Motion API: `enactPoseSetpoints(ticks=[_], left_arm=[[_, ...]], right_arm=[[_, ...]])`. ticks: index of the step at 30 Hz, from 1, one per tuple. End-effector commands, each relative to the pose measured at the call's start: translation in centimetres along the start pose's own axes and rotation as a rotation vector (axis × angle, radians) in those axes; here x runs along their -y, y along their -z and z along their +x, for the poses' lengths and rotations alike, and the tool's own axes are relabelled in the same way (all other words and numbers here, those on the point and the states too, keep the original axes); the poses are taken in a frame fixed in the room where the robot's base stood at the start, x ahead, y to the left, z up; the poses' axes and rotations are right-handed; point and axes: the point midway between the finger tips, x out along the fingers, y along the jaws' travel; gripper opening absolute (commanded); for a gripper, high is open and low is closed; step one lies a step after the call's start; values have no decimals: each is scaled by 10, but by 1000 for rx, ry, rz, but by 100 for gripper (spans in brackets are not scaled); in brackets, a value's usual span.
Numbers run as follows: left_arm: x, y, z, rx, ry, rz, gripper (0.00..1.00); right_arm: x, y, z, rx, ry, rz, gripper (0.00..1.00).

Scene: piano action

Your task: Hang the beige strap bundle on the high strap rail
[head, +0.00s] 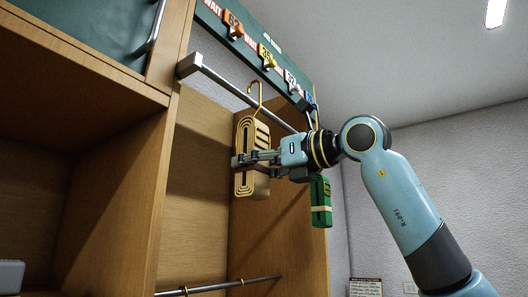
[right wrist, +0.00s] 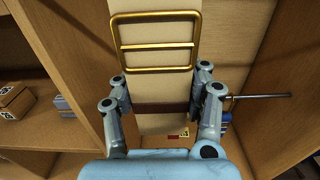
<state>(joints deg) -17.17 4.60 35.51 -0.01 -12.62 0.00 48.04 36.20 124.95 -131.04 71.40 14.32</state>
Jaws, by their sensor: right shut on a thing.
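The beige strap bundle (head: 250,150) hangs upright with a brass hook on top. My right gripper (head: 240,160) is shut on it from the right. In the right wrist view, my right gripper's fingers (right wrist: 165,100) lie on both sides of the beige strap bundle (right wrist: 160,122), below its brass buckle. The high strap rail (head: 222,83) is a metal bar running from a bracket at upper left down to the right. The hook overlaps the rail in the head view; I cannot tell whether it rests on it. My left gripper is not in view.
A green bundle (head: 320,203) hangs to the right, partly behind my right arm. A green board with numbered tags (head: 232,24) runs above the rail. A lower rail (head: 225,284) crosses the cabinet below. The wooden cabinet side (head: 130,190) stands at left.

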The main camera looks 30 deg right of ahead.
Motion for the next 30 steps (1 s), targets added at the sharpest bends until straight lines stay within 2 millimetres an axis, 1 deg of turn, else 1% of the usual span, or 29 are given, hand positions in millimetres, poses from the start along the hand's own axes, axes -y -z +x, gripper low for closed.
enactPoseSetpoints(ticks=[1,4,6,12,18,28,29,30], left_arm=[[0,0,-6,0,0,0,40],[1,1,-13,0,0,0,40],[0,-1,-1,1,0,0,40],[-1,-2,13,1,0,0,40],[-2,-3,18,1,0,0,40],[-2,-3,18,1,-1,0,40],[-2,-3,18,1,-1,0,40],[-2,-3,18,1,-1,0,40]], right_arm=[[0,-3,5,0,-1,3,7],[-1,-3,14,0,-2,2,7],[0,9,13,1,1,-2,7],[0,24,13,0,1,-1,7],[0,30,13,1,1,-1,7],[0,30,13,1,1,-1,7],[0,30,13,1,1,-1,49],[0,30,13,1,1,-1,54]])
